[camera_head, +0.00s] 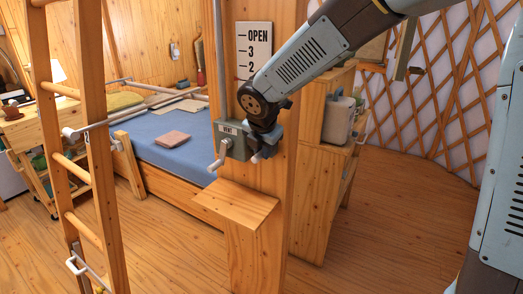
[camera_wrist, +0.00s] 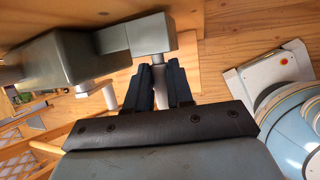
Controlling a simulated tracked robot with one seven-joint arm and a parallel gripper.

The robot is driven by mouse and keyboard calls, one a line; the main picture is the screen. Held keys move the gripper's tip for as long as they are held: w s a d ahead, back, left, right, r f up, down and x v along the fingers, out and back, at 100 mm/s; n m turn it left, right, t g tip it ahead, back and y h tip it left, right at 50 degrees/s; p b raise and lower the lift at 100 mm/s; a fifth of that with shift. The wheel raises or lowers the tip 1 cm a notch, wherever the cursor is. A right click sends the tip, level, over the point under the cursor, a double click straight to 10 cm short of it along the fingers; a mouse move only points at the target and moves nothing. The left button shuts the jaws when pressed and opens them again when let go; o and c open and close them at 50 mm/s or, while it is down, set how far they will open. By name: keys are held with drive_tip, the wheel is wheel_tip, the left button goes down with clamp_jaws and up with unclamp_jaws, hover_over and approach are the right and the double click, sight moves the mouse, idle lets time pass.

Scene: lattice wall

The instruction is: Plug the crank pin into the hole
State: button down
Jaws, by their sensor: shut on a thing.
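The grey-green vent box (camera_head: 233,140) is fixed to the wooden post. It also fills the upper left of the wrist view (camera_wrist: 62,50). My gripper (camera_head: 264,152) is right of the box, pointing down, with its dark fingers (camera_wrist: 160,88) closed around a narrow grey part. A grey crank block (camera_wrist: 150,34) lies just beyond the fingers. The hole is hidden, and I cannot tell how deep the stub sits. A pale handle (camera_head: 219,157) hangs from the box's left part.
A wooden ledge (camera_head: 236,202) juts out below. A ladder (camera_head: 75,150) stands left, a blue bed (camera_head: 175,135) behind. The floor at right is clear.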

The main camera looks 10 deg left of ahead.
drive_tip(key=shift+w+d, duration=0.1)
drive_tip(key=shift+w, duration=0.1)
drive_tip(key=c, duration=0.9)
unclamp_jaws()
drive_tip(key=v, duration=1.3)
drive_tip(key=shift+s+r, duration=0.1)
drive_tip(key=shift+r, duration=0.25)
drive_tip(key=shift+c, duration=0.2)
